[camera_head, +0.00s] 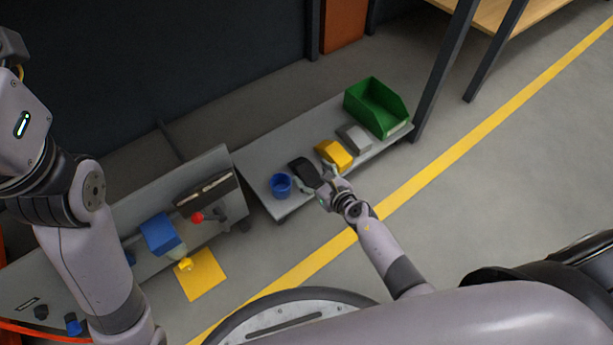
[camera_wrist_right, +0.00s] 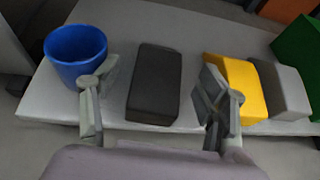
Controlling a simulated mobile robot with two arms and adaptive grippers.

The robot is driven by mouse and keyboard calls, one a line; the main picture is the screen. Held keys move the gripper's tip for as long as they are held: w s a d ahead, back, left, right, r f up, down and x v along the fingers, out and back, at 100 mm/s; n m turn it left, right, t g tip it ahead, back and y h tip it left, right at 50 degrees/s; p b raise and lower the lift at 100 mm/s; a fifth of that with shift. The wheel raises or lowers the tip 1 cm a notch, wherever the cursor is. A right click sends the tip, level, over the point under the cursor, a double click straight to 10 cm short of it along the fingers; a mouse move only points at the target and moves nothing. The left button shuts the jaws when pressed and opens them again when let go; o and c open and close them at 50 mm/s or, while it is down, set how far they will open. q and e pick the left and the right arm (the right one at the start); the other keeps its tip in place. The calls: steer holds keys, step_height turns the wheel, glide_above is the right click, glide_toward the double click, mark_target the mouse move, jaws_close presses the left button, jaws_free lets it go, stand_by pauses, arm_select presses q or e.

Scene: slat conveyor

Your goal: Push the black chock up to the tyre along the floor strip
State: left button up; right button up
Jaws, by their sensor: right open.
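The black chock (camera_head: 304,171) lies on a low grey shelf, between a blue cup and a yellow block. In the right wrist view the chock (camera_wrist_right: 154,84) shows whole, a dark block with its near end facing me. My right gripper (camera_head: 326,190) is open at the shelf's near edge. In the right wrist view its fingers (camera_wrist_right: 155,110) stand apart, one on each side of the chock's near end; I cannot tell whether they touch it. My left arm shows at the left of the head view, but its gripper is out of view. I make out no tyre or floor strip.
The blue cup (camera_head: 281,184) stands left of the chock. The yellow block (camera_head: 336,153), a grey block (camera_head: 355,138) and a green bin (camera_head: 378,106) stand to its right. A bench with a red knob (camera_head: 197,217) is at left. A yellow line (camera_head: 440,175) crosses the floor.

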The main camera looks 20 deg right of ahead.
mark_target(305, 171)
steer(key=b+x, duration=0.1)
steer(key=x, duration=0.1)
steer(key=shift+w+a+f, duration=0.1)
steer(key=shift+w+f, duration=0.1)
steer(key=shift+f, duration=0.05)
steer(key=shift+r, duration=0.1)
steer(key=shift+c, duration=0.4)
steer(key=c, duration=1.3)
